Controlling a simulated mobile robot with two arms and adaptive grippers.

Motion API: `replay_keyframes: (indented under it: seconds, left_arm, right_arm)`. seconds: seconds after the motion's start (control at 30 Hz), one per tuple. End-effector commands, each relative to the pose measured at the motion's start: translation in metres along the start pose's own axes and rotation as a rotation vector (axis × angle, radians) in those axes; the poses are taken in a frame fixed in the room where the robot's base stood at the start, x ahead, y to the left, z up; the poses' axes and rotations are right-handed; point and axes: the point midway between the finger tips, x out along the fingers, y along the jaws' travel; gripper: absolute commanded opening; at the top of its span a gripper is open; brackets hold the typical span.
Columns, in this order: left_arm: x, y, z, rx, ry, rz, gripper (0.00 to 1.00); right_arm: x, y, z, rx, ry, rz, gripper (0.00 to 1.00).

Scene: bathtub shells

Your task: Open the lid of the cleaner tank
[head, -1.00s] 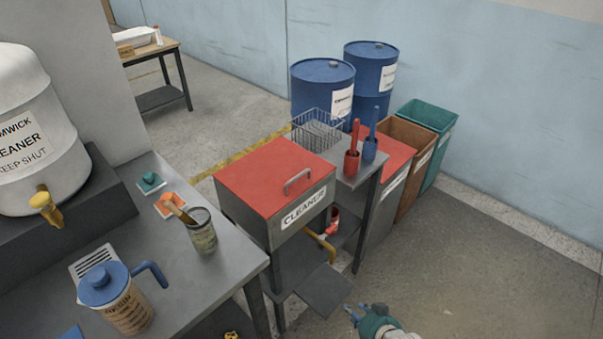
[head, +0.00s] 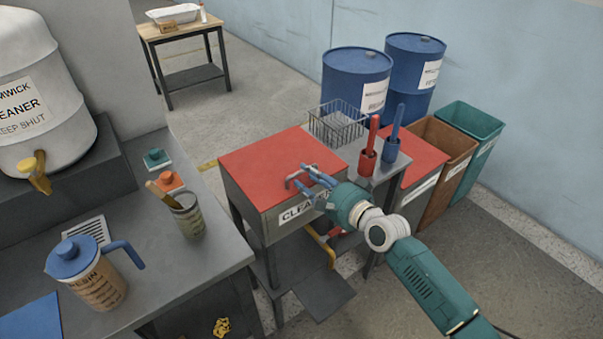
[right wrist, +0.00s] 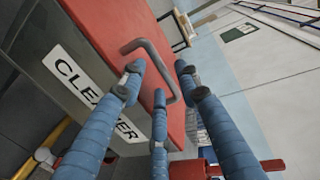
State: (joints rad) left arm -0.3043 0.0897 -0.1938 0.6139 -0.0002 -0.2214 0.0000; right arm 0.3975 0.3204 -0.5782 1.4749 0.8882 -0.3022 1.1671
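The cleaner tank (head: 246,208) is a grey metal box with a "CLEANER" label on its front; its front also shows in the right wrist view (right wrist: 38,92). Its red lid (head: 262,155) lies flat and closed on top. A grey bar handle (head: 292,178) stands near the lid's front edge; it also shows in the right wrist view (right wrist: 150,52). My right gripper (head: 312,178) is at the handle, with its blue fingers spread apart around the bar. In the right wrist view the fingertips (right wrist: 158,82) have gaps between them; contact is unclear. My left gripper is out of view.
A wire basket (head: 338,125) stands behind the lid. Red (head: 368,160) and blue (head: 391,149) brush holders stand to the right on the grey stand. A bench (head: 215,250) with a blue-lidded jug (head: 98,283) is at the left.

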Motion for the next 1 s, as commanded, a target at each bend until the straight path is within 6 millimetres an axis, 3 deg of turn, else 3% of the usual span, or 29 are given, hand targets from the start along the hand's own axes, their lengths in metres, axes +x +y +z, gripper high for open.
replay_keyframes:
  seconds: [0.1, 0.23, 0.6, 0.77, 1.0]
  left_arm:
    - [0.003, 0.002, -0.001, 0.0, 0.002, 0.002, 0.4]
    - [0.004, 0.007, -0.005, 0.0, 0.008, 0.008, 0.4]
    - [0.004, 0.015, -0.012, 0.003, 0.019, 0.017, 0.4]
    - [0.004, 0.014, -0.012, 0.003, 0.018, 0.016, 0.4]
    - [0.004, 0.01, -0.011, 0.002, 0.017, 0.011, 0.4]
  right_arm:
    - [0.02, 0.0, 0.0, -0.002, 0.0, 0.0, 0.32]
    - [0.032, 0.001, 0.0, -0.002, 0.0, 0.001, 0.32]
    - [0.037, 0.001, 0.0, -0.002, 0.001, 0.001, 0.32]
    - [0.037, 0.001, 0.0, -0.002, 0.001, 0.001, 0.01]
    - [0.037, 0.0, 0.0, -0.002, 0.001, 0.001, 0.0]
